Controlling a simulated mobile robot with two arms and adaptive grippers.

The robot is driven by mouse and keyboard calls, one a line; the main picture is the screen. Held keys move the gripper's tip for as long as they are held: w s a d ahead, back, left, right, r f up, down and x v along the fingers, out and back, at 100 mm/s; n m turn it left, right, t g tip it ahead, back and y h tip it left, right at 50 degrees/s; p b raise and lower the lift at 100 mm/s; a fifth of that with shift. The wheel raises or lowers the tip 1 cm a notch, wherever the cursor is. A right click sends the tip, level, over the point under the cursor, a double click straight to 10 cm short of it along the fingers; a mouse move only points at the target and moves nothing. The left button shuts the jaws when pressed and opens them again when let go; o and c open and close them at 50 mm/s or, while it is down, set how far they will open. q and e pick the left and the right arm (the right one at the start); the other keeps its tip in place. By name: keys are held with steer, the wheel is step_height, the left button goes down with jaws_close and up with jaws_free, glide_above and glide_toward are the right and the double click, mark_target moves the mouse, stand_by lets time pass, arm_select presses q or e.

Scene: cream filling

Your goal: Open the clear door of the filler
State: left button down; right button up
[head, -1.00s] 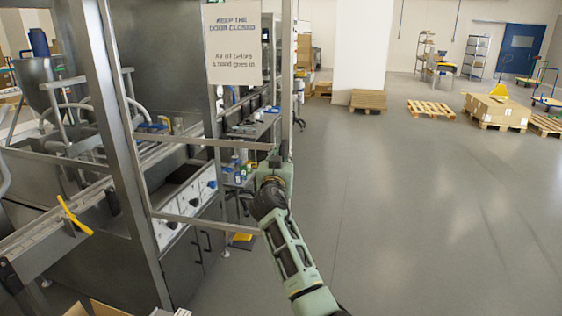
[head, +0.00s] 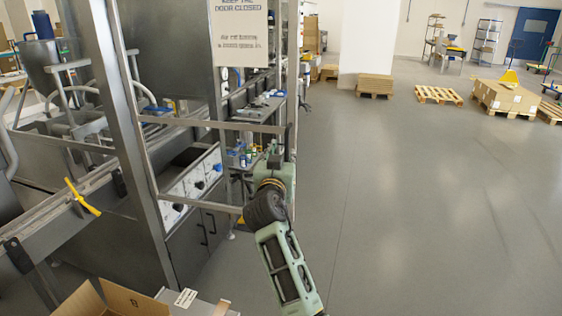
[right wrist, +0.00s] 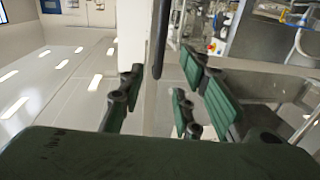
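The clear door (head: 240,100) of the filler has a metal frame and a sign reading KEEP THE DOOR CLOSED. It stands out at an angle from the steel filler (head: 70,225). My right gripper (head: 277,160) is at the door's outer upright (head: 292,75) in the head view; its fingers are mostly hidden there. In the right wrist view its padded fingers (right wrist: 152,105) are spread apart, with a pale upright (right wrist: 133,30) seen between them. A dark handle-like bar (right wrist: 161,40) hangs beside that upright. I cannot tell whether a finger touches it. My left gripper is out of view.
An open cardboard box (head: 110,300) is at the bottom left. A rail with a yellow lever (head: 82,198) runs along the filler's left. Benches with small items stand behind the door. The grey floor to the right is clear up to the pallets (head: 438,95).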

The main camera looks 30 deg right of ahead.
steer(key=v, duration=0.2)
steer(key=shift+s+a, duration=0.2)
steer(key=shift+s, duration=0.05)
stand_by(0.3)
